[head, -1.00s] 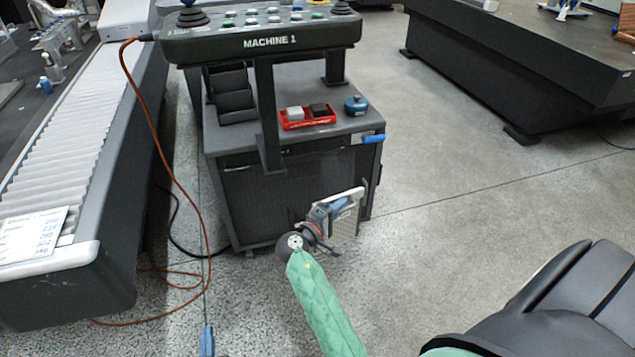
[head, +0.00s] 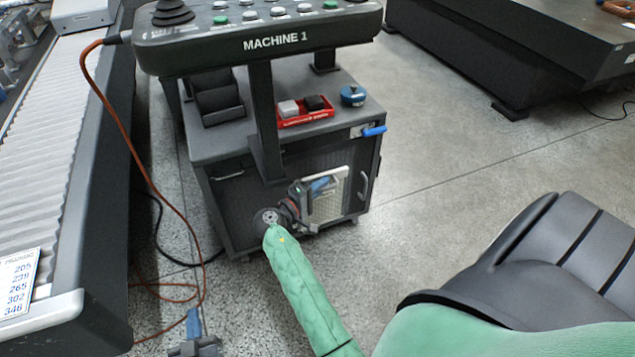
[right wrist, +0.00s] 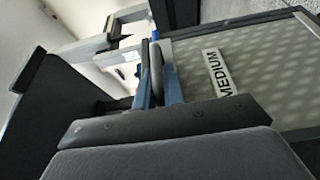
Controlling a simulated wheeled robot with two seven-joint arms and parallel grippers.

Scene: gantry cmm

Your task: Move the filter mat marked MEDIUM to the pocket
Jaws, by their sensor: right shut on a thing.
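The filter mat (head: 339,183), a pale panel with a frame, is held upright in front of the cart's front in the head view. In the right wrist view the mat (right wrist: 265,75) is a grey dotted sheet in a dark frame, with a white label reading MEDIUM (right wrist: 217,72). My right gripper (head: 322,186) is shut on the mat's edge; its blue fingers (right wrist: 158,72) show in the right wrist view. My left gripper (head: 194,325) is at the bottom of the head view, empty as far as I see, and its jaws are unclear. I cannot make out the pocket.
The cart (head: 220,145) carries a MACHINE 1 control panel (head: 275,42), a red tray (head: 305,112) and a blue round object (head: 353,95). An orange cable (head: 125,125) hangs at left beside a ribbed bellows guard (head: 60,140).

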